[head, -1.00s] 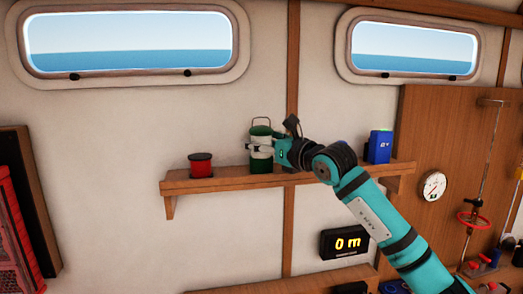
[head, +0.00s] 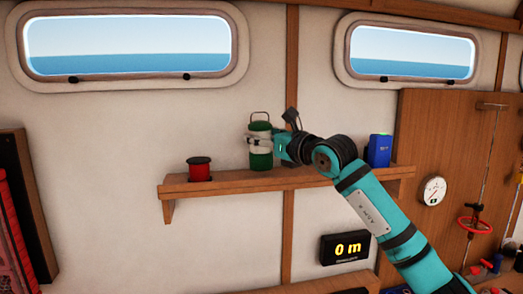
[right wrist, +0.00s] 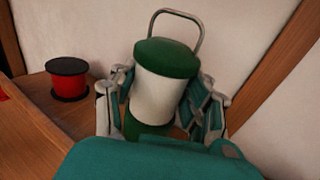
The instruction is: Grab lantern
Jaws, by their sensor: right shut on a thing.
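The lantern (head: 260,160) has a green cap, a pale middle, a green base and a wire handle on top. It is upright at the shelf in the head view; I cannot tell whether its base touches the board. My right gripper (head: 258,143) is shut on its middle, coming from the right. In the right wrist view the lantern (right wrist: 167,85) stands between the two fingers (right wrist: 165,100), and its lower part is partly hidden by my gripper. My left gripper is not in view.
The wooden shelf (head: 230,186) also carries a red spool (head: 200,170) with black ends, left of the lantern, and a blue box (head: 379,150) to the right, behind my arm. A display (head: 345,248) reading 0 m hangs below. Two windows are above.

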